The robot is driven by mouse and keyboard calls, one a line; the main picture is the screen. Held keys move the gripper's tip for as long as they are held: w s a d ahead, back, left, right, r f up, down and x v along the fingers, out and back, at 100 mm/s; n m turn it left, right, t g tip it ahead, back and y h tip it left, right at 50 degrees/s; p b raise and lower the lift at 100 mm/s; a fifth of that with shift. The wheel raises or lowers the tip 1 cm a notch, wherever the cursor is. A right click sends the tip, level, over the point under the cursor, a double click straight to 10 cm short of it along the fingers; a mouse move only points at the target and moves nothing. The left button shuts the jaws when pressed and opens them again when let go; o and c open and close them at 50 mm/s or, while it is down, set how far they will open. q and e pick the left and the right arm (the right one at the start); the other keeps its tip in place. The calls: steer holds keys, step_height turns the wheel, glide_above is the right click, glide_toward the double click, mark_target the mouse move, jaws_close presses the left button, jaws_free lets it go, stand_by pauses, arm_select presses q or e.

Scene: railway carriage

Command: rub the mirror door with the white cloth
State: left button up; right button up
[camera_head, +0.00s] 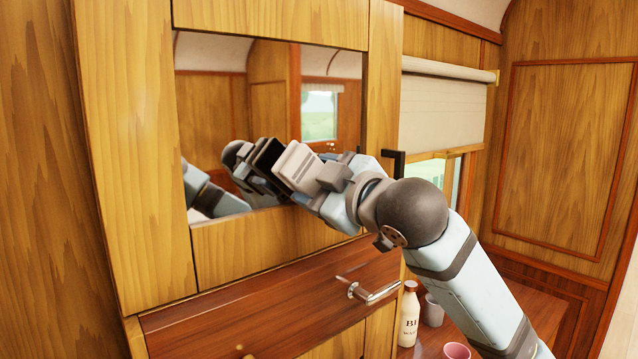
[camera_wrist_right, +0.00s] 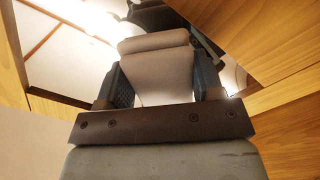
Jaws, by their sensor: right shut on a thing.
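The mirror door (camera_head: 215,100) is a wooden cabinet door with a rectangular mirror, upright at the left of the head view. It appears closed. My right gripper (camera_head: 303,168) reaches across from the right in front of the mirror's lower right part. It is shut on the white cloth (camera_head: 292,160). In the wrist view the cloth (camera_wrist_right: 155,70) shows pale and folded between the two dark fingers. The mirror reflects my arm and gripper close by. The cloth is at or very near the glass; I cannot tell whether it touches. My left gripper is not in view.
A black handle (camera_head: 394,163) sticks out right of the mirror. Below is a wooden panel with a metal lever handle (camera_head: 372,293). A white bottle (camera_head: 409,315), a grey cup (camera_head: 434,311) and a pink cup (camera_head: 456,351) stand below my arm. A window blind (camera_head: 443,112) hangs behind.

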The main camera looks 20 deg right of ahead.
steer(key=shift+w+a, duration=0.25)
steer(key=shift+w, duration=0.4)
steer(key=shift+d, duration=0.1)
